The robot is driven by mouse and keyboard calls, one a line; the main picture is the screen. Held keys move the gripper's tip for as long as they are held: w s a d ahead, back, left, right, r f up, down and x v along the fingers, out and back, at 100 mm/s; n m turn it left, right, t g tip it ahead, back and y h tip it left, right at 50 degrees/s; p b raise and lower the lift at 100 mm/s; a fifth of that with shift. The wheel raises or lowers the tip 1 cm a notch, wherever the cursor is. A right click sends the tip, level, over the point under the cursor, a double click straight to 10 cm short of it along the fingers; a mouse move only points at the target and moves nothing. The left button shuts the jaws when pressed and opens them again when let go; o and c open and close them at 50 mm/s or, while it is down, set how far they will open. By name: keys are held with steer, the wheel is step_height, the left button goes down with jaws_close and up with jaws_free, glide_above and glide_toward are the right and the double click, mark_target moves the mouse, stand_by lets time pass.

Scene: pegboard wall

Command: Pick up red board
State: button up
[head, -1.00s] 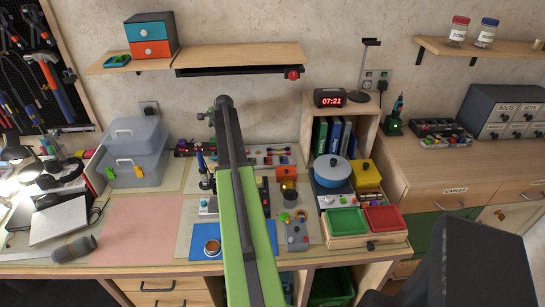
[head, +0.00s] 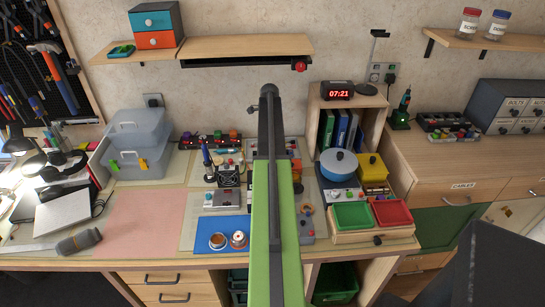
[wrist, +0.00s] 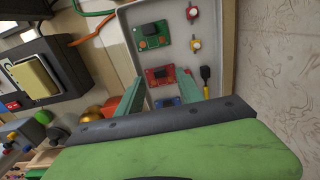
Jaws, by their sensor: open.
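The red board (wrist: 159,75) is a small flat red rectangle with a dark part on it. It lies in a pale grey tray (wrist: 219,60) in the wrist view. A green board (wrist: 154,36) lies farther along the same tray. My gripper (wrist: 158,90) has its two teal fingers apart and empty, with the red board showing between and just beyond them. How far the fingertips are from the board is hard to tell.
Red and yellow small parts (wrist: 194,28) and a black-and-yellow tool (wrist: 206,80) lie in the tray. A dark device (wrist: 35,77) stands left of it. The wall (wrist: 285,70) is close on the right. A shelf (head: 245,51) overhangs the bench. A pink mat (head: 147,222) is clear.

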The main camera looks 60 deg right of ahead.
step_height(320, 180, down, 4)
steer(key=b, duration=0.2)
steer(key=shift+b, duration=0.35)
steer(key=shift+r, duration=0.2)
jaws_close()
